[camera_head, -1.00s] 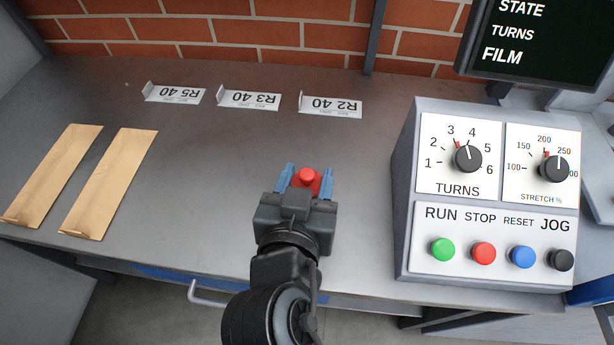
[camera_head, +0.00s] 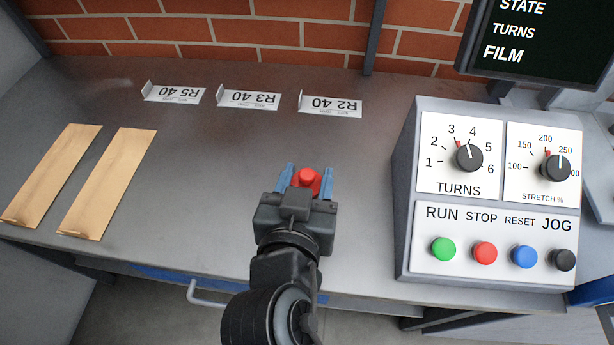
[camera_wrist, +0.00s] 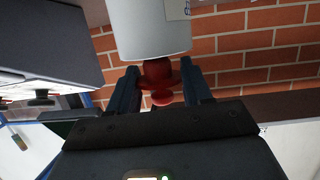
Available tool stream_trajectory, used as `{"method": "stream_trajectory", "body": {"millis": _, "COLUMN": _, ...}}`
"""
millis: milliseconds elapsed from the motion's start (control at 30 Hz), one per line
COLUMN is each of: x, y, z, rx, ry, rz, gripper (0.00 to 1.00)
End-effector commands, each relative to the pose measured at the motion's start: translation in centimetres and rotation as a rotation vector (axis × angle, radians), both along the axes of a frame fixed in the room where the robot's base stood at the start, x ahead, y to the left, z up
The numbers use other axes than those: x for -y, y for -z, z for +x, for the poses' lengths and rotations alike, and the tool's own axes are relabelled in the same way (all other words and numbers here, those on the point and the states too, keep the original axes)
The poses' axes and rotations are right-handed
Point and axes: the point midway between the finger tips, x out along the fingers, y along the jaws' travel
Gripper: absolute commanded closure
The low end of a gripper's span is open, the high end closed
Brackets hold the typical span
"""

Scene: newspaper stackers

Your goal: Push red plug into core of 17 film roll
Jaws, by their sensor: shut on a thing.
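My gripper (camera_head: 306,180) is shut on the red plug (camera_head: 307,176), above the grey bench in the head view. The wrist view shows the plug (camera_wrist: 160,98) between the two dark fingers of my gripper (camera_wrist: 160,92). A white cylinder (camera_wrist: 150,28), which looks like the film roll, has its end right at the plug in the wrist view. I cannot tell whether the plug touches it or sits in its core. A small part of a label shows on the cylinder, but no number is readable. I cannot make out the cylinder in the head view.
A control box (camera_head: 404,190) with dials and buttons stands to the right. Two tan boards (camera_head: 110,185) lie left. A brick wall (camera_head: 230,30) closes the back.

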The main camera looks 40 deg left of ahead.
Motion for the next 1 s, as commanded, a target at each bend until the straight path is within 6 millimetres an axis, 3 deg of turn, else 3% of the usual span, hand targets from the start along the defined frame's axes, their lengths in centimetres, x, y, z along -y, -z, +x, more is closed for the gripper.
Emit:
{"method": "stream_trajectory", "body": {"millis": 300, "x": 0.0, "y": 0.9, "z": 0.0, "rx": -0.001, "ry": 0.0, "rz": 0.0, "gripper": 0.79}}
{"method": "stream_trajectory", "body": {"millis": 1000, "x": 0.0, "y": -0.2, "z": 0.0, "rx": -0.001, "ry": 0.0, "rz": 0.0, "gripper": 0.79}}
